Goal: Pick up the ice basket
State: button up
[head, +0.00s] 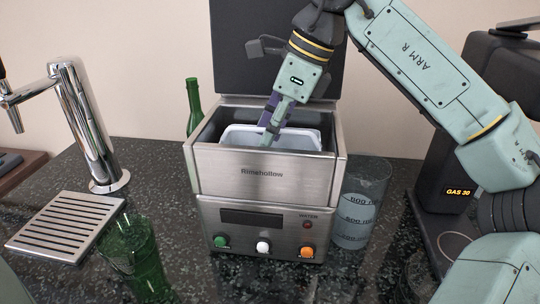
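The ice basket (303,140) is a pale, translucent tray with a light rim. It sits inside the open top of the steel ice maker (262,172), whose front wall hides its lower part. My gripper (269,138) reaches down from above into the opening, near the middle of the basket. Its fingertips overlap the basket in this view. I cannot tell whether they touch it, or whether the fingers are open or shut.
The dark lid (232,55) stands raised behind. A measuring jug (361,205) is close on the right, a green bottle (193,104) behind left. A green glass (132,255), drip tray (66,226) and chrome tap (85,125) are left. A black machine (455,150) is right.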

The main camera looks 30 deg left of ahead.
jog(key=shift+c, duration=0.3)
grip_shut()
dwell(0.6)
